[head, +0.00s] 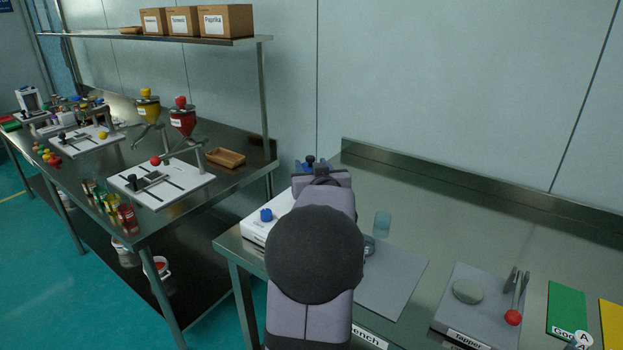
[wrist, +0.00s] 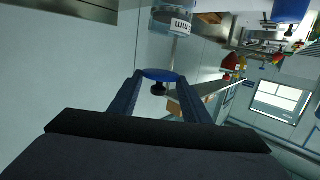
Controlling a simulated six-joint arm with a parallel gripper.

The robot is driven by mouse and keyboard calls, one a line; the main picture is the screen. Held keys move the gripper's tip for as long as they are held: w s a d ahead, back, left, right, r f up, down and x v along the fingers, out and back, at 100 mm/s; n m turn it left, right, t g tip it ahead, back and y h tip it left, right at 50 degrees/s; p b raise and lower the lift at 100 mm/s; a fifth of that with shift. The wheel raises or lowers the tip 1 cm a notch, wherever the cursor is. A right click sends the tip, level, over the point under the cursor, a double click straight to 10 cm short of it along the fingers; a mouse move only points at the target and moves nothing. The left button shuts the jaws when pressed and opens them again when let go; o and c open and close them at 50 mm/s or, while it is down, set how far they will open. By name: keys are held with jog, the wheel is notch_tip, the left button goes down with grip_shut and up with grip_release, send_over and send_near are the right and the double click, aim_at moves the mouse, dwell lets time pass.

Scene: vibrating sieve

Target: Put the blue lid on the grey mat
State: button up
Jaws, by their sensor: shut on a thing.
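The blue lid (wrist: 161,74), a disc with a black knob (wrist: 158,89), is between the fingertips of my gripper (wrist: 162,82) in the wrist view. My gripper is shut on it. In the head view the lid's black knob (head: 310,159) and a bit of blue show at the far end of my arm, up above the back left of the bench. The grey mat (head: 402,283) lies flat on the steel bench, to the right of my arm, which hides its left part. The lid is well away from the mat.
A white machine with a blue knob (head: 266,215) stands left of my arm. A clear bluish cup (head: 382,222) stands behind the mat. The tapper board (head: 466,318) with a grey disc and a red-knobbed tool is to the right. The back right bench is bare.

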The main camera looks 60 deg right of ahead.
notch_tip(320, 180, up, 5)
jog(key=shift+f+p, duration=0.2)
jog(key=shift+p, duration=0.25)
jog(key=shift+s+f+p, duration=0.1)
jog(key=shift+f+p, duration=0.3)
jog(key=shift+p, duration=0.15)
jog(key=s+f+m+g+h+p, duration=0.1)
jog(key=s+f+m+p, duration=0.1)
jog(key=s+f+p, duration=0.35)
jog(key=m+g+h+p, duration=0.4)
jog(key=m+g+p, duration=0.3)
jog(key=g+p, duration=0.25)
send_over(393, 277)
notch_tip(393, 277, down, 4)
jog(key=shift+a+f+g+b, duration=0.1)
jog(key=shift+f+g+b, duration=0.5)
jog(key=shift+f, duration=2.5)
jog(key=shift+f+p, duration=0.45)
jog(key=shift+f, duration=1.45)
